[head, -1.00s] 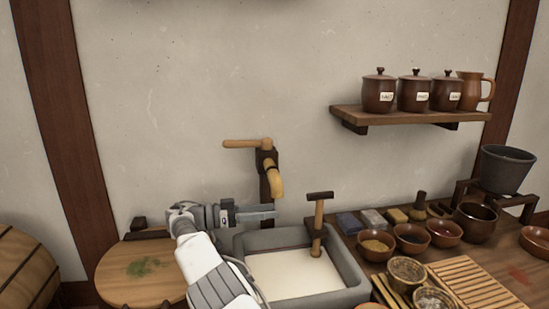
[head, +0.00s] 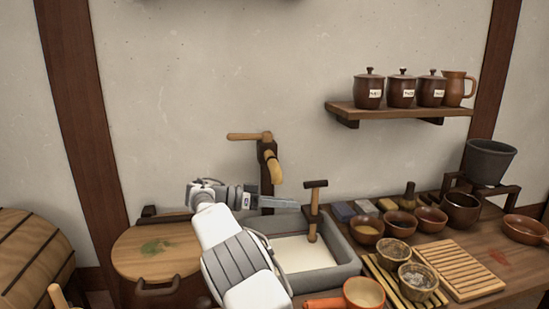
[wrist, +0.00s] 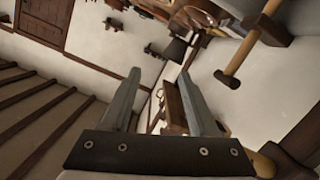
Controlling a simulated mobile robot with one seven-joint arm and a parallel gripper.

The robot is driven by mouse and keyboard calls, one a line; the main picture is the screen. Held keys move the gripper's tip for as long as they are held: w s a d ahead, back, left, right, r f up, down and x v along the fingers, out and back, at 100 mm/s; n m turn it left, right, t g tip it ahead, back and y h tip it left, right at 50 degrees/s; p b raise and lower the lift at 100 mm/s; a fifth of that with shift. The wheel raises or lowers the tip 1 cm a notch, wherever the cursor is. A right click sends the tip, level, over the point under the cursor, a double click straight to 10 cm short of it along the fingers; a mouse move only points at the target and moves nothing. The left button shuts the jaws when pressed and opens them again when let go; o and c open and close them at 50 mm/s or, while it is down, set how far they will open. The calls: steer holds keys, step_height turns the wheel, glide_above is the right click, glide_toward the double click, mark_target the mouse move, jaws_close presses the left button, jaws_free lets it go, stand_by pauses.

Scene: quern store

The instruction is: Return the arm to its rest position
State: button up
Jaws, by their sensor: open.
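My gripper (head: 270,202) is in front of the wall, over the back left part of the grey basin, its fingers pointing right in the head view. In the wrist view my gripper (wrist: 155,100) shows two grey fingers spread apart with nothing between them. My white arm reaches up to it from the bottom of the head view. The wooden tap (head: 272,165) is on the wall side, just above the gripper. A wooden mallet (head: 315,210) stands upright in the basin, right of the fingertips. It seems to be the hammer shape (wrist: 245,45) in the wrist view.
The grey basin (head: 350,262) holds something pale. Bowls, a slatted board (head: 460,268) and a grey bucket (head: 488,162) crowd the right counter. A shelf (head: 400,110) with jars hangs above.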

steer(key=s+d+r+n+g+y, duration=0.1)
steer(key=s+d+r+n+y, duration=0.25)
steer(key=s+d, duration=0.35)
steer(key=s+d+r+n+y, duration=0.3)
steer(key=s+d+r+y, duration=0.15)
steer(key=s+d, duration=0.25)
steer(key=s+a+f+n+t+y, duration=0.1)
steer(key=s+f+n+y, duration=0.15)
steer(key=s, duration=0.55)
steer(key=s+a+f+n+t+y, duration=0.1)
steer(key=s+t+y, duration=0.15)
steer(key=s, duration=0.65)
steer(key=s+a+f+n+t+y, duration=0.1)
steer(key=s+f+n+y, duration=0.15)
steer(key=s, duration=0.55)
step_height(320, 180, up, 18)
steer(key=p, duration=1.8)
steer(key=shift+r, duration=0.15)
steer(key=shift+s, duration=0.1)
stand_by(1.3)
